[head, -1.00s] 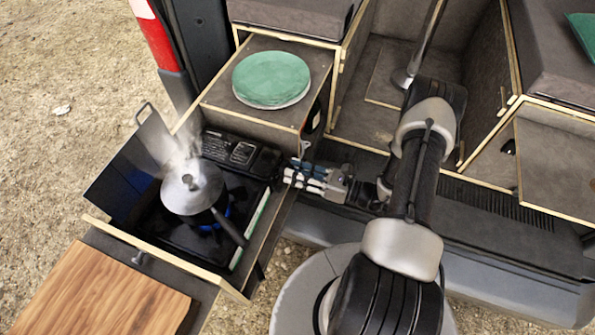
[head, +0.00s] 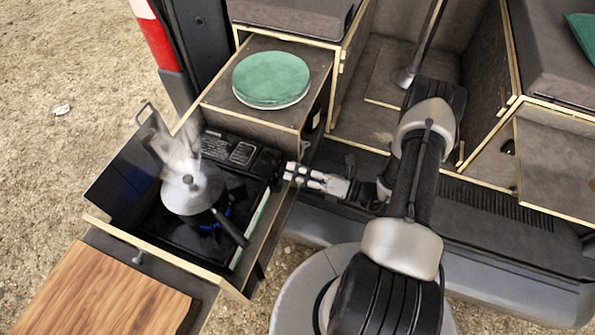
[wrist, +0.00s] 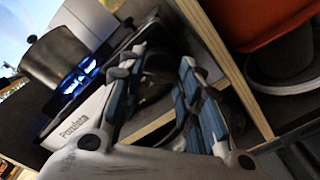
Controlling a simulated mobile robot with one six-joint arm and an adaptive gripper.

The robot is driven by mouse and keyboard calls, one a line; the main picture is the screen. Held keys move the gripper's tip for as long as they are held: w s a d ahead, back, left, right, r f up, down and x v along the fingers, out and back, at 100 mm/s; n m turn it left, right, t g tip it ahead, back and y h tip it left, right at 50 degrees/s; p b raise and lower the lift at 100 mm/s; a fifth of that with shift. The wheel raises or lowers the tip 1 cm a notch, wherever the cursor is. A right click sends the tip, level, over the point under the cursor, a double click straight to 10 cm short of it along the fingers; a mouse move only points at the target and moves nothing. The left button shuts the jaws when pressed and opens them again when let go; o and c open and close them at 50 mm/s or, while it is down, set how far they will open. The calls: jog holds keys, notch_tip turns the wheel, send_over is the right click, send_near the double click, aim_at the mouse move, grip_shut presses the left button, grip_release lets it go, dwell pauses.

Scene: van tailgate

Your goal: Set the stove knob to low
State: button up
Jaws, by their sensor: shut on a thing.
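The black camping stove (head: 165,225) sits in the pull-out drawer, with a steaming pot (head: 192,192) on it. A blue flame (head: 228,211) shows under the pot, and the flame (wrist: 80,78) is bright in the wrist view. My gripper (head: 290,172) is at the stove's right end, its fingers pointing left at the stove's control side. In the wrist view my gripper (wrist: 164,72) has its blue-padded fingers either side of a dark part, shut on what appears to be the stove knob (wrist: 157,88). The knob is mostly hidden, so its setting cannot be read.
The drawer's wooden side edge (head: 262,243) runs close to my gripper. A green round cushion-like disc (head: 271,78) lies on the box behind. A wooden board (head: 105,295) is at the front left. An orange object (wrist: 262,22) stands in a compartment right of the fingers.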

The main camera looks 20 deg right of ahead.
dwell(0.4)
jog(key=o, duration=1)
jog(key=shift+o, duration=0.2)
